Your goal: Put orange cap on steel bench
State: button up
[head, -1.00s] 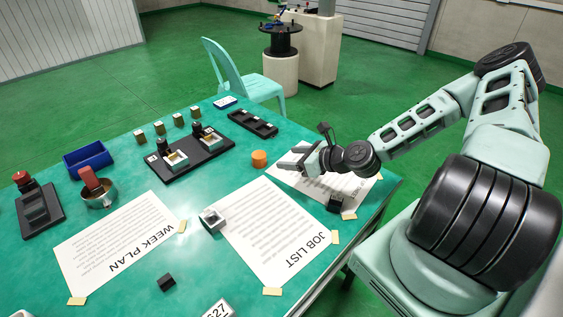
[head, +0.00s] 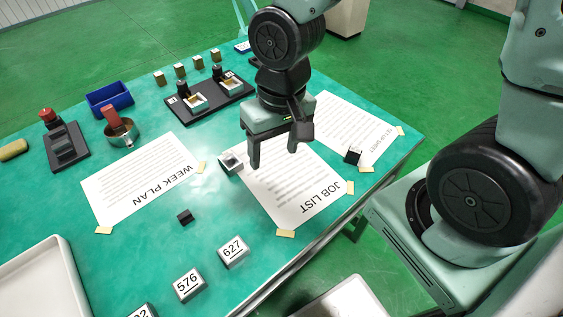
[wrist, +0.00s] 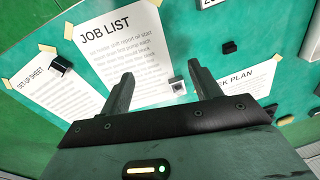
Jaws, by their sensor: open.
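My gripper (head: 273,160) is open and points down above the job list sheet (head: 284,185). In the wrist view, my gripper (wrist: 160,75) shows two spread fingers with nothing between them in their grip. The orange cap is not visible in either current view; the area where it stood earlier is behind my gripper and wrist in the head view. A grey metallic surface (head: 342,298) shows at the bottom edge beyond the green table; I cannot tell for certain whether it is the steel bench.
A small hollow grey block (head: 230,162) stands left of my gripper. A black fixture (head: 203,109), blue bin (head: 109,99) and metal bowl (head: 121,133) stand farther back. Numbered blocks (head: 233,252) and a white tray (head: 40,285) are at the front. A black block (head: 352,157) lies right.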

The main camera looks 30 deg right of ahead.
jog(key=s+a+r+n, duration=0.3)
jog(key=s+r+n, duration=0.3)
jog(key=s, duration=0.3)
jog(key=shift+a+r+n+h, duration=0.3)
jog(key=shift+a+r+n, duration=0.1)
jog(key=shift+n, duration=0.2)
